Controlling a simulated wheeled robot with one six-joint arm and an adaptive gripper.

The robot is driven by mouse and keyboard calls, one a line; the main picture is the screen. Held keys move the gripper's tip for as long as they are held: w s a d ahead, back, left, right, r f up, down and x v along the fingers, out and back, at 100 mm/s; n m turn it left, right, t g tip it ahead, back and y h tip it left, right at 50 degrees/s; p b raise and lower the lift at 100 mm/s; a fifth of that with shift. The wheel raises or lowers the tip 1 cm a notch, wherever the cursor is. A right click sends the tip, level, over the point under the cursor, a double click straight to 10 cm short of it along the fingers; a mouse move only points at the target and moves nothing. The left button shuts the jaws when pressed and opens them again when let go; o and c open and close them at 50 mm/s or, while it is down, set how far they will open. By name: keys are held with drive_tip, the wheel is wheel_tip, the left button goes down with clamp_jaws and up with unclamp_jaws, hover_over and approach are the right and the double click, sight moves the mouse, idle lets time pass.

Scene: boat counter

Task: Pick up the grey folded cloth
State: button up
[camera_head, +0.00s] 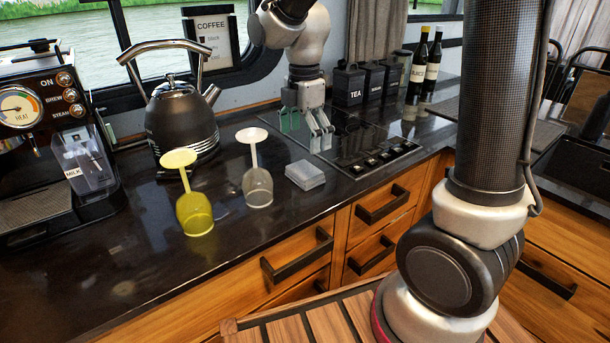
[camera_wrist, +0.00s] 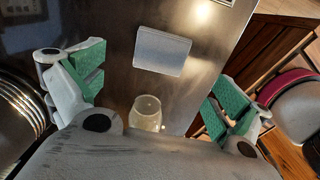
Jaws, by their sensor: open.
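The grey folded cloth (camera_head: 305,175) lies flat on the dark counter, near its front edge and just left of the hob. In the wrist view the cloth (camera_wrist: 162,51) shows whole, ahead of and between the fingers. My gripper (camera_head: 305,130) is above the hob's left part, behind the cloth and apart from it. In the wrist view my gripper (camera_wrist: 155,92) has its green-padded fingers spread wide, with nothing between them. Nothing hides the cloth in either view.
An upside-down clear glass (camera_head: 257,187) stands just left of the cloth, and a yellow one (camera_head: 194,212) farther left. A black kettle (camera_head: 180,120) is behind them. Black canisters (camera_head: 349,86) and bottles (camera_head: 425,65) stand behind the hob (camera_head: 375,150). Counter in front of the glasses is clear.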

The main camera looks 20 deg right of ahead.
sight(305, 170)
drive_tip(key=shift+f, duration=0.25)
drive_tip(key=f, duration=0.7)
drive_tip(key=shift+s+f, duration=0.15)
drive_tip(key=shift+s, duration=0.05)
drive_tip(key=c, duration=1.1)
drive_tip(key=shift+o, duration=0.2)
wheel_tip(305, 170, up, 10)
drive_tip(key=o, duration=0.6)
drive_tip(key=shift+c, duration=0.2)
drive_tip(key=c, duration=0.4)
